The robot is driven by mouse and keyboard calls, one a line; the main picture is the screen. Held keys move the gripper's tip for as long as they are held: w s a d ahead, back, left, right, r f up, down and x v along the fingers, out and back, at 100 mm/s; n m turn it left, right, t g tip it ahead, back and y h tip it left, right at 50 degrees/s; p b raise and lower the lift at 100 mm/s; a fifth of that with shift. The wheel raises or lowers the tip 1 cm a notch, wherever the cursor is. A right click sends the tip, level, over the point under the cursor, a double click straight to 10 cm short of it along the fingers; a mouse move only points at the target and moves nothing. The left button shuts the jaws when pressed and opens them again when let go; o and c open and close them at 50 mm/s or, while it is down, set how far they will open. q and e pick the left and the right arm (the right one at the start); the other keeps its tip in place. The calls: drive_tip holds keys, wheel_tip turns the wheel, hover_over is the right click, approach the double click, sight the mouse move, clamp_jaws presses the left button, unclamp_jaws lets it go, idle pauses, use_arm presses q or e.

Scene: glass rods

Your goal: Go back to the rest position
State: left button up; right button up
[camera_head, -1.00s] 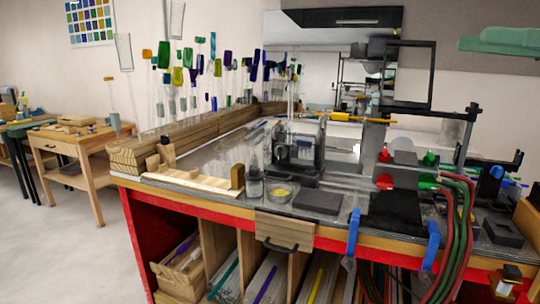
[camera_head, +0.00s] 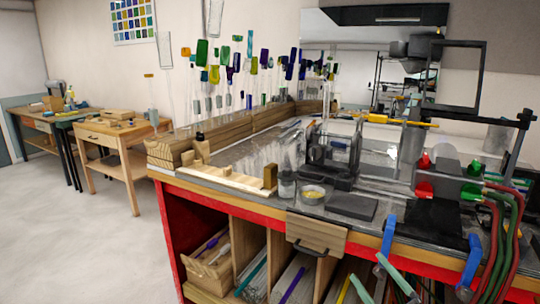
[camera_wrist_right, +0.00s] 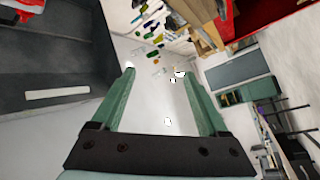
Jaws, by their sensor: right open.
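My right gripper (camera_head: 364,268) shows at the bottom edge of the head view, in front of the bench. Only its two green fingers come into the picture there. In the right wrist view the fingers (camera_wrist_right: 157,75) stand wide apart with nothing between them. My left gripper is not in view.
The red-edged workbench (camera_head: 240,205) fills the middle and right. Open floor (camera_head: 90,240) lies left.

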drive_tip(key=s+a+f+m+g+h, duration=0.15)
drive_tip(key=s+f+m, duration=0.3)
drive_tip(key=f, duration=0.45)
drive_tip(key=s+f+m+g+h, duration=0.3)
drive_tip(key=s+f, duration=0.2)
drive_tip(key=f, duration=0.5)
drive_tip(key=s+a+f+m+g+h, duration=0.1)
drive_tip(key=s+a+f+m+g, duration=0.2)
drive_tip(key=s+f, duration=0.9)
drive_tip(key=s+m+g, duration=0.2)
drive_tip(key=s, duration=0.2)
drive_tip(key=shift+g, duration=0.35)
